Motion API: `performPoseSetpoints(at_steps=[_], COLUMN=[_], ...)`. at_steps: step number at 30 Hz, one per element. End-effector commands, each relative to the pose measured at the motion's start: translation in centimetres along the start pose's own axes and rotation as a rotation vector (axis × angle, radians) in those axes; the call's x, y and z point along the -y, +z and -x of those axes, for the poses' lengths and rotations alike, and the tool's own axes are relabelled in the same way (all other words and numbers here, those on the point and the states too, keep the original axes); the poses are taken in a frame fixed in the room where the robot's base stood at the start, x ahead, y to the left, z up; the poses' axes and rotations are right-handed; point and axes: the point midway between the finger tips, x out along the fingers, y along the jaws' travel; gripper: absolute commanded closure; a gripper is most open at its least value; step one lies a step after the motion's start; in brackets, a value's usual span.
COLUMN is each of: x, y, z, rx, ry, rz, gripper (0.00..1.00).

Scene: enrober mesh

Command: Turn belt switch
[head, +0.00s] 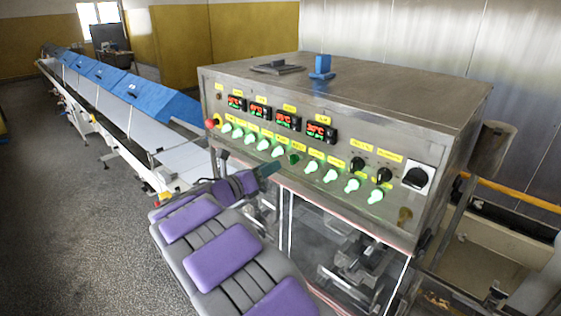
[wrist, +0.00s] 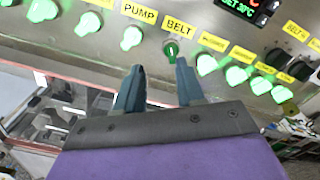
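The belt switch (wrist: 172,51) is a green knob on the steel panel, below the yellow BELT label (wrist: 180,29) in the wrist view. It looks darker than the brightly lit knobs beside it. In the head view the belt switch (head: 294,158) sits mid-row, just up and right of my gripper (head: 268,170). In the wrist view my gripper (wrist: 160,66) has its two dark fingers spread with an empty gap between them. The switch appears just beyond the tips, above the gap; I see no contact.
Lit green knobs flank the switch, including the pump knob (wrist: 131,38) to its left. Red displays (head: 287,121) and black knobs (head: 358,164) share the control box (head: 340,80). A red button (head: 210,123) is at its left end. A conveyor (head: 140,115) with blue covers runs back left.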

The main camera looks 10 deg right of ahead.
Motion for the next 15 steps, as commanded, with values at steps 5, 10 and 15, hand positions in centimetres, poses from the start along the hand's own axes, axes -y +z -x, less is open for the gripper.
performPoseSetpoints(at_steps=[5,10,15], x=[1.1,1.6,0.8], y=[-0.5,-0.8,-0.4], z=[-4.3,-6.2,-5.7], rx=[-0.013,-0.016,-0.010], ry=[0.002,0.002,-0.002], rz=[-0.009,-0.012,-0.007], gripper=[0.62,0.62,0.62])
